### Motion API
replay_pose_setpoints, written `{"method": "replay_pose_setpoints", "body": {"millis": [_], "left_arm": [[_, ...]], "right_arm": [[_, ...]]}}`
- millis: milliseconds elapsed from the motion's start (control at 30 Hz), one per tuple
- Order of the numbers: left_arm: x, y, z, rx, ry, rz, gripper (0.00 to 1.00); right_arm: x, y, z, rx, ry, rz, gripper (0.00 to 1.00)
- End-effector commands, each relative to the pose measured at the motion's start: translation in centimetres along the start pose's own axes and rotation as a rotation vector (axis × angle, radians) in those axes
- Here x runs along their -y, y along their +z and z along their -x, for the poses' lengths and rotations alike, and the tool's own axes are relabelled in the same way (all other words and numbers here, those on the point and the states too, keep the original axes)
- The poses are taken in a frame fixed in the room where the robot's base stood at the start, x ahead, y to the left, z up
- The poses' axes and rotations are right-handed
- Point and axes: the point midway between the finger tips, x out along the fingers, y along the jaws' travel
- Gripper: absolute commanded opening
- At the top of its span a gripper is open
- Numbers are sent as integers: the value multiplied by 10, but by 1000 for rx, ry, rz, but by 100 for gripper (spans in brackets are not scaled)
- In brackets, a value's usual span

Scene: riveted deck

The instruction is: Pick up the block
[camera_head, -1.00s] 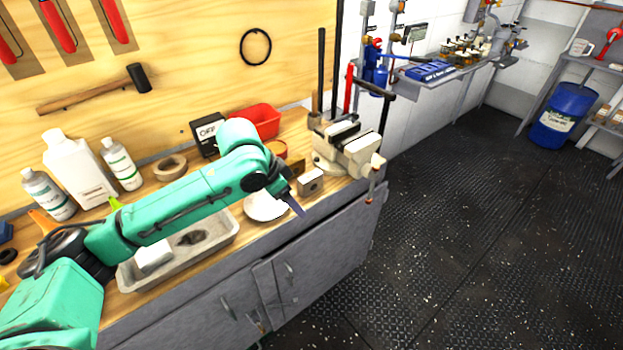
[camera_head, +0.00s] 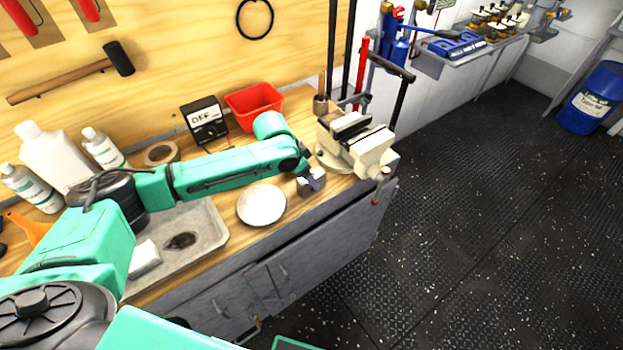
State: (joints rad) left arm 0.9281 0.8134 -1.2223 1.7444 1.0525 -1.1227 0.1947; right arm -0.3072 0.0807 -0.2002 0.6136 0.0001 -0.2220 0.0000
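The small greyish block (camera_head: 304,188) sits on the wooden bench top near its front edge, between the white plate and the vise. My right gripper is not in view.
A white round plate (camera_head: 262,205) lies left of the block. A cream vise (camera_head: 357,145) stands close on the right. Behind are a red bin (camera_head: 253,106) and a meter (camera_head: 205,122). A grey tray (camera_head: 205,232) lies left.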

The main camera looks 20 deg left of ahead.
Motion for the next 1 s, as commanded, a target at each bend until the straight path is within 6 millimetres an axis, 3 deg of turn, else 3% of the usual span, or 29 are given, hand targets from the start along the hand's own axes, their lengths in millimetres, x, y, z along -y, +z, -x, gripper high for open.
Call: {"method": "replay_pose_setpoints", "body": {"millis": [33,133,367,567,1000], "left_arm": [[-3,-1,-6,3,1,-1,75],[-3,0,-25,0,1,0,75],[-2,0,-31,-1,0,-1,75],[-2,0,-30,-1,0,-1,2],[-2,-2,-26,-4,-1,0,0]], "right_arm": [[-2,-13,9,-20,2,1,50],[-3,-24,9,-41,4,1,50],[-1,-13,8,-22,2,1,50],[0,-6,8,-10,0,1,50],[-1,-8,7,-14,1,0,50]]}}
